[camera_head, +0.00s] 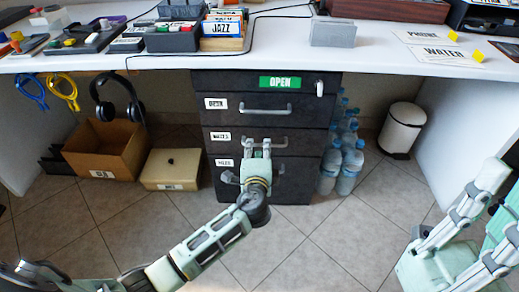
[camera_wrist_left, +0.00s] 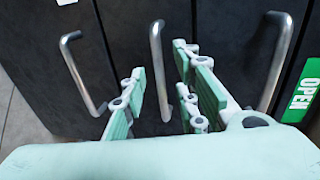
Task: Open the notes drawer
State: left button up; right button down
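The notes drawer (camera_head: 228,148) is a dark front in the cabinet under the desk, with a white label reading NOTES. It looks shut, flush with its neighbours. Its metal bar handle (camera_head: 281,145) is partly hidden by my left gripper (camera_head: 258,147). In the left wrist view my left gripper (camera_wrist_left: 162,98) is open, with one finger on each side of the middle handle (camera_wrist_left: 157,45). The handle runs between the fingers; I cannot tell whether they touch it.
The drawer above has a handle (camera_head: 265,109), and the drawer below (camera_head: 225,188) has another. A green OPEN sign (camera_head: 280,82) is on the top front. Water bottles (camera_head: 348,172) stand right of the cabinet; a lidded box (camera_head: 172,167) stands left. Floor in front is clear.

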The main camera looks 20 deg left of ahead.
aim_at(259, 145)
pick_arm(q)
jog(key=shift+b+x, duration=0.55)
jog(key=shift+x, duration=1.35)
grip_shut()
